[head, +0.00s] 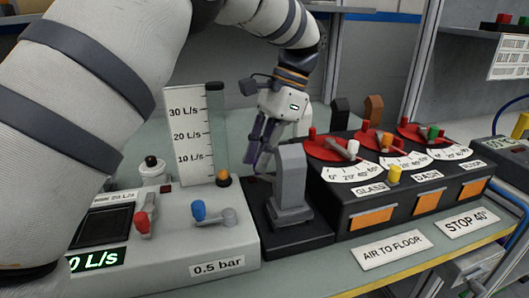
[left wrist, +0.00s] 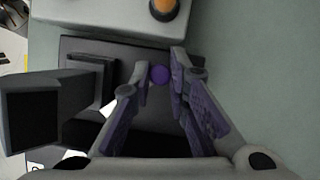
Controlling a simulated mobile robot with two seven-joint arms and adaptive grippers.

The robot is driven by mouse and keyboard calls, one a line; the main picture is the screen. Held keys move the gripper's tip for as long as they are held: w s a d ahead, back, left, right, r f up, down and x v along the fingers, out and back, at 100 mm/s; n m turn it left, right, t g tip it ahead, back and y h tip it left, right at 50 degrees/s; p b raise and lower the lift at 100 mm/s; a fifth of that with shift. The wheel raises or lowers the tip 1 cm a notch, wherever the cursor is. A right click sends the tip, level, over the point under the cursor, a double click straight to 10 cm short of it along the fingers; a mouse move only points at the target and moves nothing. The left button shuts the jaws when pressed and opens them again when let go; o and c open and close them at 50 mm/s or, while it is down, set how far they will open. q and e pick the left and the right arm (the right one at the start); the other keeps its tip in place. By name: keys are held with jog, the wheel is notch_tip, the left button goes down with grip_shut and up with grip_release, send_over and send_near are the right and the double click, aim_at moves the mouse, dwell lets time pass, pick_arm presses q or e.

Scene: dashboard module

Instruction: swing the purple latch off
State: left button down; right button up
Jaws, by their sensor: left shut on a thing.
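The purple latch (left wrist: 159,75) shows as a small round purple end between the fingertips in the left wrist view. My left gripper (left wrist: 161,80) is shut on it, one finger on each side. In the head view my left gripper (head: 258,160) reaches down just behind and left of the grey upright block (head: 291,185) on a black base. Its fingers carry purple pads, so I cannot tell the latch from them there. The rest of the latch is hidden by the fingers and block. My right gripper is not in view.
The light grey box (head: 225,240) with red and blue levers stands left, with an orange knob (head: 223,178) and an upright scale (head: 188,135). The black dial panel (head: 400,210) stands close on the right. Free bench shows behind the grey block.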

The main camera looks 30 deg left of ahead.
pick_arm(q)
jog(key=n, duration=0.1)
jog(key=s+n+h, duration=0.1)
jog(key=n, duration=0.2)
jog(key=shift+s+d+n+g+h, duration=0.15)
jog(key=shift+s+n+g+h, duration=0.15)
jog(key=shift+g, duration=0.1)
jog(key=shift+s+d+n+h, duration=0.2)
jog(key=shift+s+n+h, duration=0.2)
jog(key=shift+n, duration=0.65)
jog(key=shift+s+d+n+h, duration=0.25)
jog(key=shift+n+h, duration=0.15)
jog(key=shift+n, duration=0.65)
jog(key=c, duration=1.5)
grip_release()
jog(key=shift+c, duration=0.2)
jog(key=v, duration=0.7)
jog(key=shift+r, duration=0.25)
jog(key=shift+w, duration=0.1)
